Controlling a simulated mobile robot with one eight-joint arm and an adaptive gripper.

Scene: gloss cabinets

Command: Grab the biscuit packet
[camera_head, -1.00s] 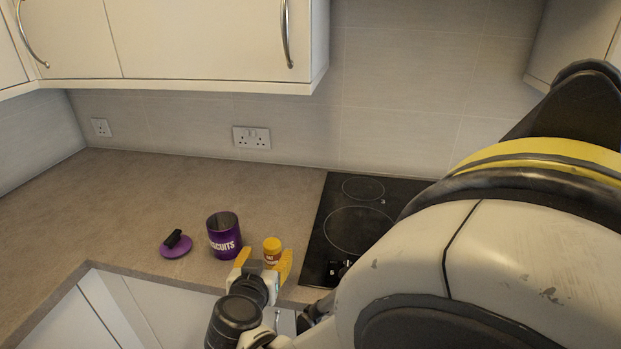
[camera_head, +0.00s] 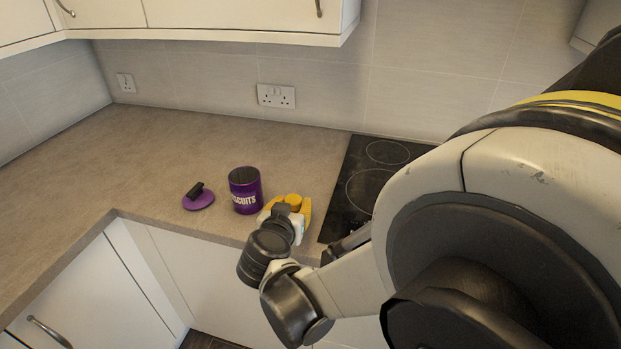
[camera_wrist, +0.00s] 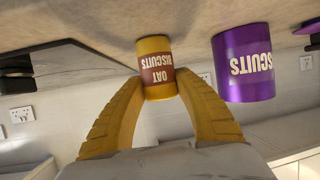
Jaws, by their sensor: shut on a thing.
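The biscuit packet is a small yellow cylinder with a brown "OAT BISCUITS" label. In the wrist view the packet (camera_wrist: 155,68) is upside down in the picture, between the yellow fingers of my gripper (camera_wrist: 160,85). In the head view the packet's yellow top (camera_head: 293,200) shows between the fingers of my gripper (camera_head: 291,208), near the counter's front edge. My gripper is shut on the packet. Its lower part is hidden in the head view by my gripper and wrist. I cannot tell whether it is off the counter.
An open purple biscuits tin (camera_head: 245,192) stands just left of the packet, also in the wrist view (camera_wrist: 243,64). Its purple lid (camera_head: 199,201) lies further left. A black hob (camera_head: 365,185) is to the right. The counter (camera_head: 130,165) behind and left is clear.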

